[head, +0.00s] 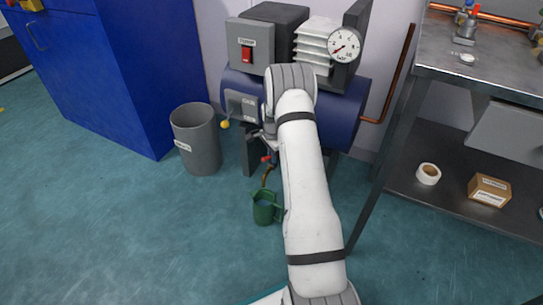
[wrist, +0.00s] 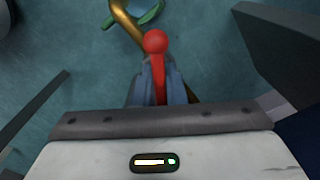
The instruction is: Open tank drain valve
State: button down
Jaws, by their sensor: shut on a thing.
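The drain valve has a red lever with a ball end (wrist: 155,42), which also shows as a small red spot in the head view (head: 265,159). My gripper (wrist: 158,82) is shut on the red lever, with a finger on each side and the ball end sticking out beyond them. A brass drain pipe (wrist: 125,18) curves down beside it. The blue tank (head: 345,108) is partly hidden behind my arm. A green jug (head: 264,208) stands on the floor under the pipe's end, and part of it shows in the wrist view (wrist: 150,16).
A grey bin (head: 196,140) stands left of the tank, beside a blue cabinet (head: 110,75). A yellow knob (head: 225,124) sticks out at the tank's left end. A metal bench (head: 480,75) with a lower shelf is on the right. The floor at front left is clear.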

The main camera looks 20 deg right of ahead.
jog(key=n+p, duration=0.1)
jog(key=n, duration=0.1)
jog(key=shift+s+d+n+p, duration=0.1)
jog(key=shift+s+n+p, duration=0.05)
jog(key=shift+n+p, duration=0.9)
jog(key=shift+n, duration=1.15)
jog(key=shift+d+f, duration=0.1)
jog(key=c, duration=1.5)
grip_release()
notch_tip(320, 180, up, 8)
jog(key=p, duration=0.3)
